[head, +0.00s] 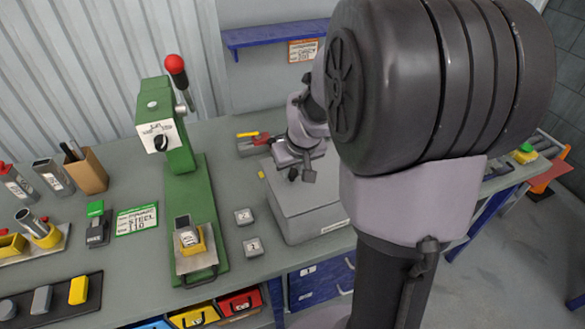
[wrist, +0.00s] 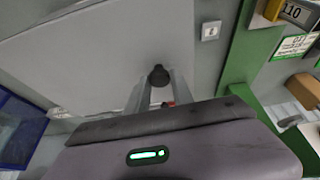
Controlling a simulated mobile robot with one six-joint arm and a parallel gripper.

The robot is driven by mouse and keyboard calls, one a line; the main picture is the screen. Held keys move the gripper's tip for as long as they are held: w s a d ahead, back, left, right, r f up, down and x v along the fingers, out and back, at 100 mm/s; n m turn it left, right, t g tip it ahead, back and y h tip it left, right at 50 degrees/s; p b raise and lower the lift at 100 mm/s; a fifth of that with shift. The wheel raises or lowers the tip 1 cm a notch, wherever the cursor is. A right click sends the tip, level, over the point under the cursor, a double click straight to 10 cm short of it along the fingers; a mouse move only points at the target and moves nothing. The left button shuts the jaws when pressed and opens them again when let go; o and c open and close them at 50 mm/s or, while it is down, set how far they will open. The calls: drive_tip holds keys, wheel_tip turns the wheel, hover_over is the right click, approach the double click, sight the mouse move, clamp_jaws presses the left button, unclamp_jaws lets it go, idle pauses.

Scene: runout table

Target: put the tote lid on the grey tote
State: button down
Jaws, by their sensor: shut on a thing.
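The grey tote (head: 318,228) stands on the bench right of the green press, with a small label on its front side. The flat grey tote lid (head: 297,196) lies over the tote's top in the head view; I cannot tell whether it is fully seated. The lid fills much of the wrist view (wrist: 85,60), with a black knob (wrist: 158,76) standing up from it. My gripper (head: 300,175) is over the lid, its fingers (wrist: 160,92) on either side of the knob and shut on it. The tote's far side is hidden by my arm.
The green press (head: 185,220) with a red-knobbed lever stands to the left. A red and yellow tool (head: 258,138) lies behind the tote. A blue shelf (head: 275,35) hangs on the wall.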

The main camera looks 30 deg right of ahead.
drive_tip(key=shift+f, duration=0.2)
drive_tip(key=c, duration=1)
unclamp_jaws()
drive_tip(key=shift+c, duration=0.2)
drive_tip(key=p+v, duration=0.5)
drive_tip(key=v, duration=1.3)
drive_tip(key=s+a+f+y+b, duration=0.1)
drive_tip(key=s+a+f+b, duration=0.2)
drive_tip(key=a, duration=0.3)
drive_tip(key=s+a+f+m+t+y+b, duration=0.1)
drive_tip(key=s+a+f+b, duration=0.3)
drive_tip(key=s+a, duration=0.1)
drive_tip(key=s+a+f+m+y+b, duration=0.1)
drive_tip(key=s+a+f+b, duration=0.3)
drive_tip(key=a, duration=0.4)
